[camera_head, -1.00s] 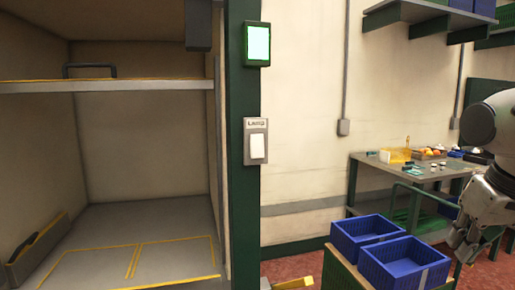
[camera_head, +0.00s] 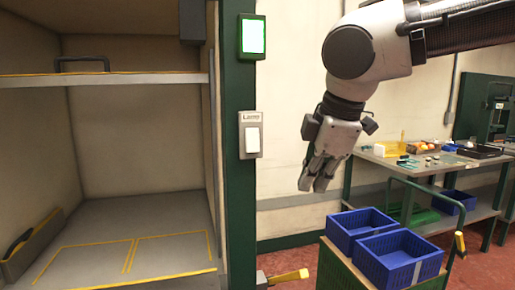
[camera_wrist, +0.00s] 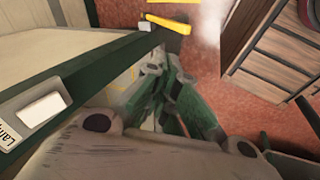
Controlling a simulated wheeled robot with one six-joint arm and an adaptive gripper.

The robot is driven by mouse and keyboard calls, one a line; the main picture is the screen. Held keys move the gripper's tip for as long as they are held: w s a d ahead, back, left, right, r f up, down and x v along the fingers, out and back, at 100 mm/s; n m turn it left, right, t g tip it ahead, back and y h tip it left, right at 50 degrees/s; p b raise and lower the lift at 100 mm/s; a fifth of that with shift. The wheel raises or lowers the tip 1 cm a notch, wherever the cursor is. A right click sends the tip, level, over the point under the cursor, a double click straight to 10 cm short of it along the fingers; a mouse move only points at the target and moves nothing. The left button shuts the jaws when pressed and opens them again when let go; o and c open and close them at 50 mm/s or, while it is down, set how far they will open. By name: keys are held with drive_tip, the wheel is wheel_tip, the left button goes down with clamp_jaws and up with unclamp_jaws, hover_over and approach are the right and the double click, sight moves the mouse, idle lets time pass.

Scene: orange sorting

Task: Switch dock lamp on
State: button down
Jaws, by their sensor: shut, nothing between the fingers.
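The lamp switch (camera_head: 251,134) is a grey plate labelled Lamp with a white rocker (camera_head: 253,140), mounted on a dark green post left of centre in the head view. It also shows in the wrist view (camera_wrist: 41,110) at the left. Above it on the post is a green-framed panel (camera_head: 252,37), lit bright green-white. My gripper (camera_head: 317,184) hangs to the right of the switch, fingers pointing down, shut and empty. It is apart from the switch. In the wrist view my gripper (camera_wrist: 165,115) points toward the red floor.
An open bay (camera_head: 140,85) with a shelf and yellow floor lines lies left of the post. Blue crates (camera_head: 400,258) stand on a cart below my gripper. A workbench (camera_head: 425,165) with small items is at the right. The wall beside the switch is clear.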

sight(257, 148)
drive_tip(key=w+a+r+n+t, duration=0.1)
drive_tip(key=a+r+n, duration=0.3)
drive_tip(key=n, duration=0.6)
drive_tip(key=w+a+r+n+t, duration=0.1)
drive_tip(key=a+r+n, duration=0.2)
drive_tip(key=r+n, duration=0.5)
drive_tip(key=n, duration=0.3)
drive_tip(key=shift+a+t, duration=0.4)
drive_tip(key=shift+w, duration=0.1)
drive_tip(key=x, duration=0.4)
drive_tip(key=w+x, duration=0.1)
drive_tip(key=x, duration=0.2)
drive_tip(key=r+x, duration=0.1)
drive_tip(key=x, duration=0.3)
drive_tip(key=shift+w+a+f, duration=0.25)
drive_tip(key=shift+w, duration=0.15)
drive_tip(key=shift+w+a+f, duration=0.1)
drive_tip(key=shift+w+a, duration=0.1)
drive_tip(key=shift+w, duration=0.5)
